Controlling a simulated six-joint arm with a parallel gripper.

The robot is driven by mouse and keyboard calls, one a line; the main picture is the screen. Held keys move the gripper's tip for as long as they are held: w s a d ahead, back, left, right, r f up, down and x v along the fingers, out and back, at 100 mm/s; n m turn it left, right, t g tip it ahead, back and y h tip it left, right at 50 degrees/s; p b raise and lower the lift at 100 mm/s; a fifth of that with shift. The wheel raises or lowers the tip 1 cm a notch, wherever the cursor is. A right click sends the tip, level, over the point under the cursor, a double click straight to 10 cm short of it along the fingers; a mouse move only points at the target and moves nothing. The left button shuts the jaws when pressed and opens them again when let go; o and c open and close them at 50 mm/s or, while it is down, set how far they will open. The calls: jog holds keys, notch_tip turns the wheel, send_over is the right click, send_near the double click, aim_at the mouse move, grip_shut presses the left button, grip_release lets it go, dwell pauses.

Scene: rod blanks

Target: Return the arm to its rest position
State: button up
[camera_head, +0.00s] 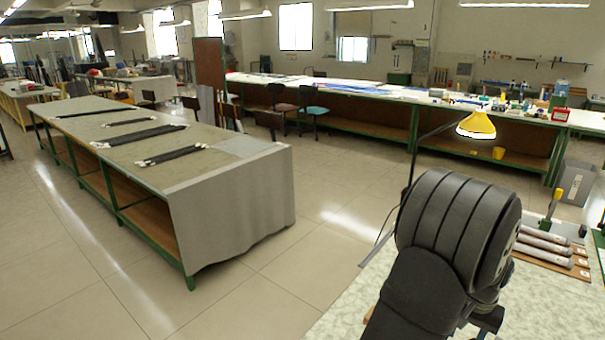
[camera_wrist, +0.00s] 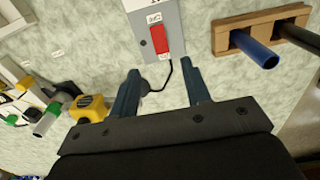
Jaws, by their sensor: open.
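My gripper (camera_wrist: 162,70) shows in the wrist view with its two blue-grey fingers spread apart. Nothing is between the fingertips except a stretch of pale mottled tabletop and a dark cable. The gripper points toward a grey box with a red switch (camera_wrist: 160,40), which lies just beyond the fingertips. I cannot tell the exact height of the fingers above the table. In the head view my dark arm fills the lower right, and the gripper itself is hidden behind it.
A wooden rack (camera_wrist: 237,40) holding a blue rod (camera_wrist: 256,52) and a dark rod is right of the box. A yellow tape measure (camera_wrist: 90,107) lies near the left finger. Grey rods (camera_head: 545,240) lie on brown wood right of my arm.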

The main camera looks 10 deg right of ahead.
notch_tip(320, 180, up, 7)
jog(key=shift+s, duration=0.25)
jog(key=shift+a, duration=0.15)
jog(key=shift+o, duration=1.2)
jog(key=o, duration=1)
jog(key=s+d+r+g+h, duration=0.1)
jog(key=d+r+h, duration=0.3)
jog(key=d+r, duration=0.5)
jog(key=shift+s+d+r, duration=0.4)
jog(key=x, duration=0.9)
jog(key=shift+d+f, duration=0.25)
jog(key=shift+d, duration=0.15)
jog(key=shift+s, duration=0.1)
